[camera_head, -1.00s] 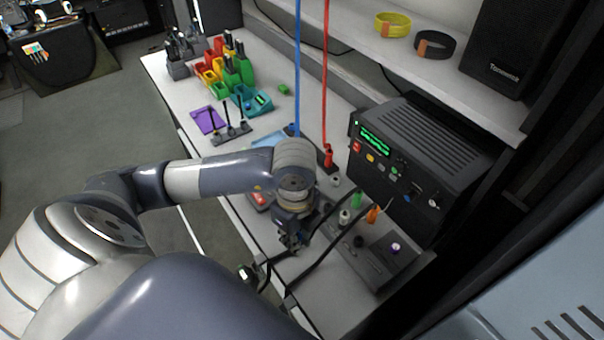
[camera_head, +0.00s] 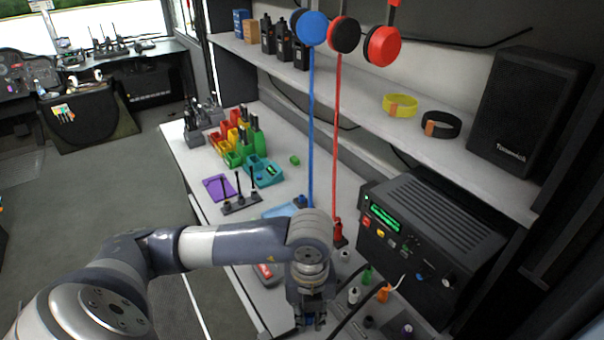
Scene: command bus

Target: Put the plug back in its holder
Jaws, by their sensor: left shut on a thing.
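My left gripper (camera_head: 311,320) points down over the near part of the white bench (camera_head: 232,238). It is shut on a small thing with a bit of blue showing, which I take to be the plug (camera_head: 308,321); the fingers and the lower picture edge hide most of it. To its right, several small coloured plugs or caps stand on the bench: a green one (camera_head: 367,274), an orange one (camera_head: 384,292) and a white one (camera_head: 354,295). Which spot is the plug's holder I cannot tell. My right gripper is not in view.
A black radio unit (camera_head: 430,245) stands to the right, with a dark cable in front of it. Blue (camera_head: 311,130) and red (camera_head: 336,150) cords hang down to the bench. A red-faced device (camera_head: 267,272) lies left of the gripper. Coloured bins (camera_head: 235,158) stand farther back.

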